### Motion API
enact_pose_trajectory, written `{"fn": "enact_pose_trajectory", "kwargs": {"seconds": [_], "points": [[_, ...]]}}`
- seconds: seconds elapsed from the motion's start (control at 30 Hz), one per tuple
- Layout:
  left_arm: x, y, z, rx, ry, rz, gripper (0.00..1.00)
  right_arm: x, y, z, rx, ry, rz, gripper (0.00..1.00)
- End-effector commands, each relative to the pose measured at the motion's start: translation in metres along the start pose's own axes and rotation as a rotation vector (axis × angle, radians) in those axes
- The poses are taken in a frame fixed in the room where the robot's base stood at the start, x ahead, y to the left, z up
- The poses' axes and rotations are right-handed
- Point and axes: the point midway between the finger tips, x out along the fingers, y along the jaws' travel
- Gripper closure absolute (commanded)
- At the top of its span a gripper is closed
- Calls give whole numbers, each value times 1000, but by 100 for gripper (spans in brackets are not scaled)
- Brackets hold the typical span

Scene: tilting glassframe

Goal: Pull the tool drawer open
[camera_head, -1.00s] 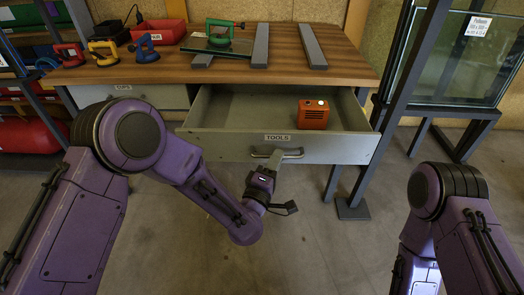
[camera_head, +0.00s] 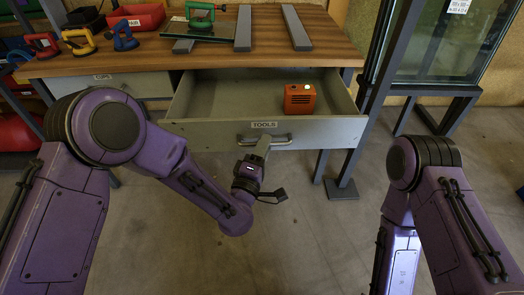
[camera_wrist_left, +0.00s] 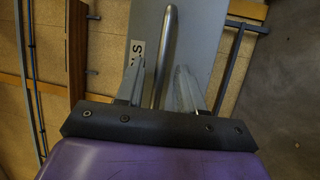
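The tool drawer (camera_head: 200,136) is a grey drawer under the wooden workbench, labelled TOOLS, and it stands pulled well out. Its bar handle (camera_head: 276,141) is on the front; it also shows in the left wrist view (camera_wrist_left: 171,35). My left gripper (camera_head: 261,148) is at the handle. In the wrist view the bar passes between its fingers (camera_wrist_left: 158,85), which stand apart with a gap beside the bar. Whether either finger touches it is hard to tell. My right arm is at the right of the head view; its gripper is not visible.
An orange box (camera_head: 299,98) sits inside the drawer. The workbench (camera_head: 340,50) carries a green suction lifter (camera_head: 201,14), grey bars and a red bin (camera_head: 136,17). A dark metal frame leg (camera_head: 343,170) stands right of the drawer. The floor in front is clear.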

Motion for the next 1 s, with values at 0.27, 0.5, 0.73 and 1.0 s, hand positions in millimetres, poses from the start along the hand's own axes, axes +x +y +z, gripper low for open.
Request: {"fn": "enact_pose_trajectory", "kwargs": {"seconds": [0.27, 0.5, 0.73, 1.0], "points": [[-54, -2, 1, 2, -4, -4, 62, 4, 0, 2, 0, 0, 0, 100], [-98, -2, 1, 2, -3, -2, 62, 10, -1, 4, 0, 0, 0, 100], [-105, 0, 0, 0, 0, 0, 62, 10, -1, 4, 0, 0, 0, 100], [-104, 0, 0, 0, 0, -1, 62, 10, -1, 4, 0, 0, 0, 100]]}}
